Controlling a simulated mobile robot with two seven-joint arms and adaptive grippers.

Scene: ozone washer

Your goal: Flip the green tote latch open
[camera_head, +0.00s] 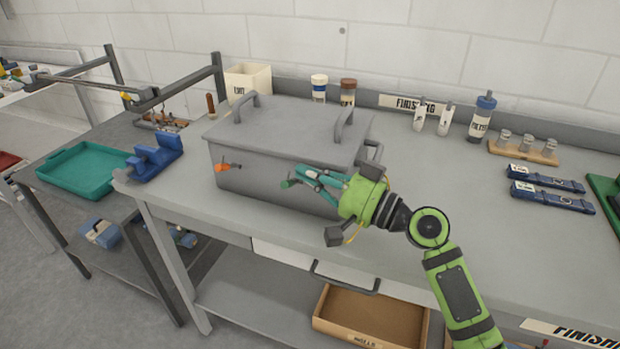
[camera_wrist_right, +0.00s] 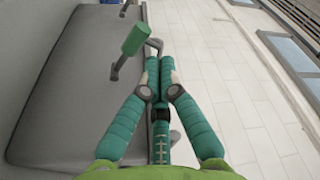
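The grey lidded tote (camera_head: 255,185) stands on the bench, with an orange latch (camera_head: 229,167) and a green latch (camera_head: 289,183) on its front face. The green latch also shows in the right wrist view (camera_wrist_right: 127,39), where its green grip stands out on a dark lever, left of my fingertips. My right gripper (camera_head: 301,174) has teal fingers and is close in front of the tote, beside the green latch. In the wrist view its fingertips (camera_wrist_right: 159,64) are drawn together with nothing seen between them, apart from the green grip. My left gripper is not in view.
A blue vise-like fixture (camera_head: 155,158) and a teal tray (camera_head: 85,168) are left of the tote. Bottles (camera_head: 482,117) stand along the back. Dark blue tools (camera_head: 545,179) lie at right. The bench between is clear. An open brown box (camera_head: 370,318) is below.

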